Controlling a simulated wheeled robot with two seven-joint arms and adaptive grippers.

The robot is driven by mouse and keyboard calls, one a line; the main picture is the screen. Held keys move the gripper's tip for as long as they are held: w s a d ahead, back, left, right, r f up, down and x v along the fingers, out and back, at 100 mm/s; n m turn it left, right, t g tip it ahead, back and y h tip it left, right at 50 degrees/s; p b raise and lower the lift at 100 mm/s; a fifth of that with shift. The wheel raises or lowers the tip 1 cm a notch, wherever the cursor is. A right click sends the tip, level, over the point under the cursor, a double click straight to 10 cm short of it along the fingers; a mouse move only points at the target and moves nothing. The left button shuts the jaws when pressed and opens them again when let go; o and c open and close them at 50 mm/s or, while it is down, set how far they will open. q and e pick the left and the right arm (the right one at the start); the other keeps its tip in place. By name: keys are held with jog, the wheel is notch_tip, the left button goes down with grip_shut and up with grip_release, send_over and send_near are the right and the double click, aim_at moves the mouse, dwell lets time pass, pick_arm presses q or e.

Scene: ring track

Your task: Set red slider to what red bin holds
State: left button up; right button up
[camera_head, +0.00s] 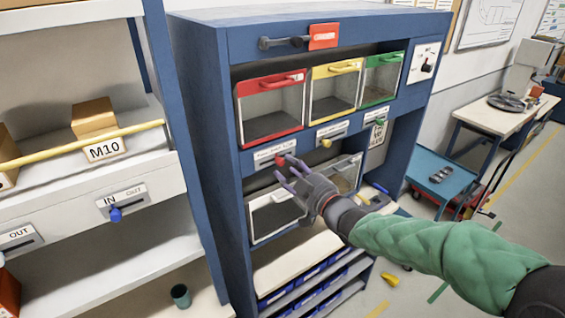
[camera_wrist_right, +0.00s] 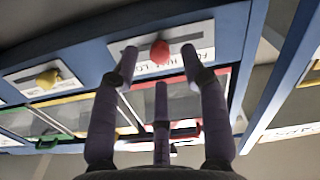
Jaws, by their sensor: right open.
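The red bin (camera_head: 270,107) has a red frame and a clear front, and sits shut in the blue cabinet. I make out nothing inside it. The red slider (camera_head: 279,161) is a red knob on a white label plate below the bin, near the middle of its plate. The plate's lettering is too small to read surely. My right gripper (camera_head: 299,179) is open, its fingers just in front of the slider. In the wrist view the red slider (camera_wrist_right: 160,51) shows between the spread fingertips, apart from them. My left gripper is not in view.
A yellow bin (camera_head: 334,88) and a green bin (camera_head: 383,78) stand beside the red one. A yellow slider (camera_head: 326,143) is right of the red slider. Clear-fronted bins (camera_head: 276,215) are below. A shelf rack (camera_head: 60,195) stands at the left.

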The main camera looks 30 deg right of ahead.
aim_at(283, 164)
jog(key=shift+w+a, duration=0.1)
jog(key=shift+w, duration=1.55)
grip_shut()
